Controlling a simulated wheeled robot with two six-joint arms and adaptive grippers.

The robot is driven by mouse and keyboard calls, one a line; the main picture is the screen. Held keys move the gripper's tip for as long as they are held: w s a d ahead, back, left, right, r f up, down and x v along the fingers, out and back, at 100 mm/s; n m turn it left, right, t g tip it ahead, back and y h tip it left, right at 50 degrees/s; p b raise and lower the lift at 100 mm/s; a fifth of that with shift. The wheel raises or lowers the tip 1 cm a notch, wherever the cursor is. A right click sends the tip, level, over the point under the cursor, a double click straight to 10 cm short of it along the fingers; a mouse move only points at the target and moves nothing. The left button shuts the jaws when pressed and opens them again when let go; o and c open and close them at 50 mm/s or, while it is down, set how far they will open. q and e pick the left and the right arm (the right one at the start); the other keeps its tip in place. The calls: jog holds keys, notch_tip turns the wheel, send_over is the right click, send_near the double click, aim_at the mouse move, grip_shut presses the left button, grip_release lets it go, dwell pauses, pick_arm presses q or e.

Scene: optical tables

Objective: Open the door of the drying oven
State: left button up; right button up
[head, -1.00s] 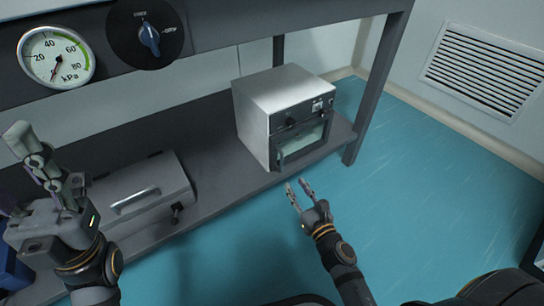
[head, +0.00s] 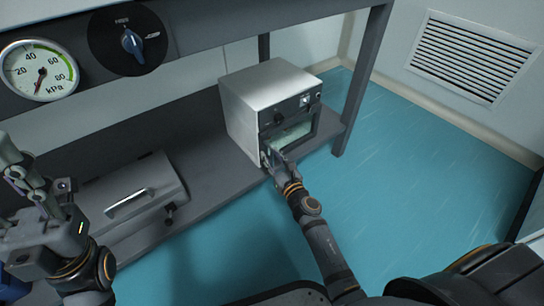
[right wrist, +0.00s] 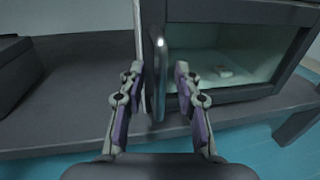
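The drying oven (head: 268,85) is a silver box with a dark front, standing on the lower shelf in the head view. Its glass door (right wrist: 225,55) fills the upper right of the right wrist view and looks shut. A pale object shows behind the glass. The upright door handle (right wrist: 156,48) is at the door's left edge. My right gripper (head: 270,156) is at the lower left of the oven front. In the right wrist view its fingers are apart, with the handle between the fingertips in the picture; contact cannot be told. My left gripper (head: 22,172) is at the far left, away from the oven.
A grey case (head: 140,192) with a handle lies on the shelf (head: 205,175) left of the oven. A pressure gauge (head: 40,70) and a rotary knob (head: 131,40) sit on the upper beam. A table leg (head: 362,80) stands right of the oven. The blue floor in front is clear.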

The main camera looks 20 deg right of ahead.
grip_shut()
dwell(0.7)
